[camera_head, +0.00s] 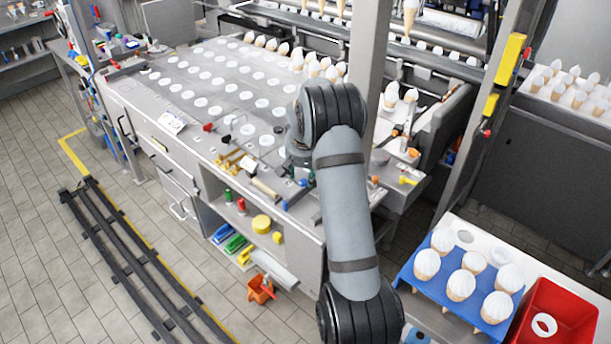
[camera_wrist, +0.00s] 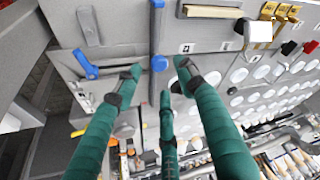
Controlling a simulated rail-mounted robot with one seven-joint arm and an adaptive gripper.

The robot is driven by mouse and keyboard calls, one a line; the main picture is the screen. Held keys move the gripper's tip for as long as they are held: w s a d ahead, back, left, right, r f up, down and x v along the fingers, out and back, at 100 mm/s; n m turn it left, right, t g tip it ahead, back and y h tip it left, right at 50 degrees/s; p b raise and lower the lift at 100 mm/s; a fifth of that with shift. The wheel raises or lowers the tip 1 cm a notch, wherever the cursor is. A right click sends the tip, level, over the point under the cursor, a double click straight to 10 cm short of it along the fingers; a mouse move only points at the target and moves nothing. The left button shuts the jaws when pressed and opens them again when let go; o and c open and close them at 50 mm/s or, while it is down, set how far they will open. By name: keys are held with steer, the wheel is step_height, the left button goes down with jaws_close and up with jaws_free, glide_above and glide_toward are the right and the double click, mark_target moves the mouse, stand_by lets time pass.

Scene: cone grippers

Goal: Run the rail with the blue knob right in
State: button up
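The blue knob (camera_wrist: 159,63) shows in the wrist view on a narrow grey rail (camera_wrist: 157,35) set in the grey worktop. My gripper (camera_wrist: 158,72) has green fingers with dark tips. They are spread to either side of the knob, with a third finger below it in the picture. The gripper is open and a gap shows between each fingertip and the knob; I cannot tell the height between them. In the head view my gripper (camera_head: 300,160) is mostly hidden by my arm, over the worktop's front corner. Small blue parts show below it there, but I cannot tell which is the knob.
A blue lever (camera_wrist: 85,64) lies left of the rail in the wrist view. A wooden-handled bar (camera_wrist: 212,11), brass parts (camera_wrist: 262,32) and red and black knobs are to the right. In the head view, a blue cone tray (camera_head: 430,290) and red bin (camera_head: 562,315) stand right.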

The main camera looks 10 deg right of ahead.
mark_target(303, 180)
steer(key=shift+p+x, duration=0.6)
steer(key=shift+x, duration=1.7)
steer(key=c, duration=0.4)
steer(key=shift+r, duration=0.1)
jaws_close()
steer(key=shift+w, duration=0.1)
